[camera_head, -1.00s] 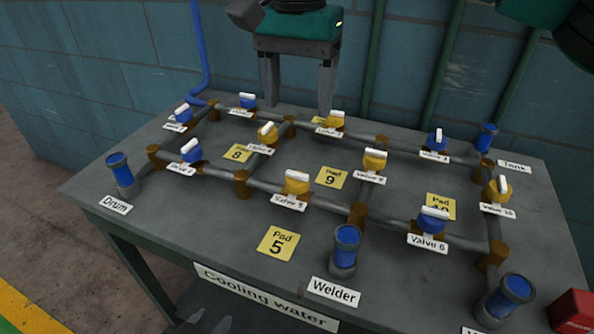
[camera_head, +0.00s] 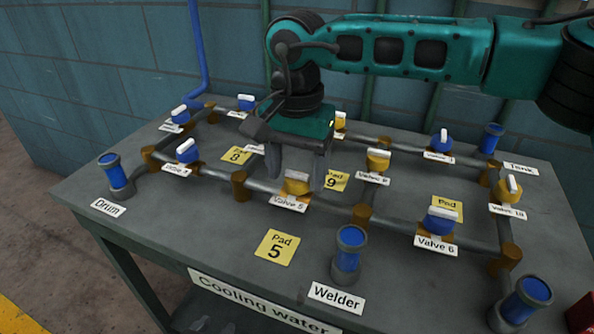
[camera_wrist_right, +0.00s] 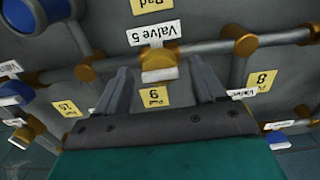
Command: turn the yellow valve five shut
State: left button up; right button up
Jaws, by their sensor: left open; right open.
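Yellow valve five (camera_head: 296,188) sits on the front pipe behind its "Valve 5" label, with a white bar handle. In the right wrist view the valve (camera_wrist_right: 160,62) shows between the fingertips, its handle lying roughly along the pipe. My right gripper (camera_head: 298,172) comes in from the right and hangs, fingers down, above and just behind valve five. It is open, with one finger towards each end of the handle; I cannot tell whether either touches. The right wrist view also shows the open right gripper (camera_wrist_right: 159,68). My left gripper is not in view.
Other yellow and blue valves stand close by, among them blue valve six (camera_head: 438,222) and a yellow valve (camera_head: 378,160). The upright Welder stub (camera_head: 348,255) stands front right of valve five. The Pad 5 plate (camera_head: 277,247) lies on clear tabletop in front.

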jog(key=shift+f, duration=0.3)
jog(key=c, duration=1.1)
jog(key=shift+o, duration=0.2)
